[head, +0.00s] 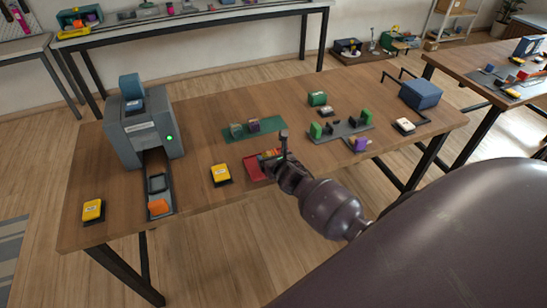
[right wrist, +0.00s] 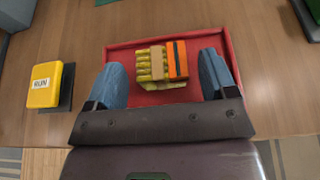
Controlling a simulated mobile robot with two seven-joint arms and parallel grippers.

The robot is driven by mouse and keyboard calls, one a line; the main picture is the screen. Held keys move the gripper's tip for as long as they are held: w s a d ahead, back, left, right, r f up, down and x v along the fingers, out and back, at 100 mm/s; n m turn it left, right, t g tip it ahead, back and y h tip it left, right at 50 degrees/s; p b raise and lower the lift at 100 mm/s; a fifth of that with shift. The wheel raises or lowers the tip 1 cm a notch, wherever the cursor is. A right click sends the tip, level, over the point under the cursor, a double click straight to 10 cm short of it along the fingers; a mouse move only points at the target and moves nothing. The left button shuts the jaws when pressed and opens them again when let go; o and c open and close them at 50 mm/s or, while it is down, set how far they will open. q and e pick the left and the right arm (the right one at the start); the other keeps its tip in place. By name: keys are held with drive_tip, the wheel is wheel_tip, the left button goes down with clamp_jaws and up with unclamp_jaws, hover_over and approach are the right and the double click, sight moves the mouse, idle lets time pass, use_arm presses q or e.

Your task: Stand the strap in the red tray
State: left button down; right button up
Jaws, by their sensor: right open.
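The red tray (head: 255,170) lies on the wooden table near its front edge, partly hidden by my right gripper (head: 276,157). In the right wrist view the tray (right wrist: 232,48) holds a small bundle (right wrist: 153,66) of ribbed yellow with a tan band, beside an orange piece (right wrist: 178,60) with a dark stripe. I cannot tell for sure whether this bundle is the strap. My right gripper (right wrist: 162,62) is open, with its blue fingers on either side of the bundle and a gap at each side. My left gripper is not in view.
A yellow RUN button (right wrist: 44,85) sits left of the tray. A grey machine (head: 140,128) with a green light and a chute stands at the left; another yellow button (head: 93,210) is nearby. A green mat (head: 268,135) with blocks and a grey fixture (head: 342,131) lie behind.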

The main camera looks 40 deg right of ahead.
drive_tip(key=shift+r, duration=0.25)
drive_tip(key=p+v, duration=0.2)
drive_tip(key=v, duration=0.9)
drive_tip(key=s+a+f+m+y, duration=0.1)
drive_tip(key=s+m, duration=0.4)
drive_tip(key=m, duration=0.6)
drive_tip(key=s+a+f+m+y, duration=0.1)
drive_tip(key=s+a+m, duration=0.3)
drive_tip(key=m, duration=0.6)
drive_tip(key=s+a+f+m+g, duration=0.1)
drive_tip(key=s+a+f+m, duration=0.2)
drive_tip(key=s+m, duration=0.5)
drive_tip(key=m, duration=0.3)
drive_tip(key=shift+s+f+m+y, duration=0.2)
drive_tip(key=shift+m+y, duration=0.1)
drive_tip(key=shift+y, duration=0.1)
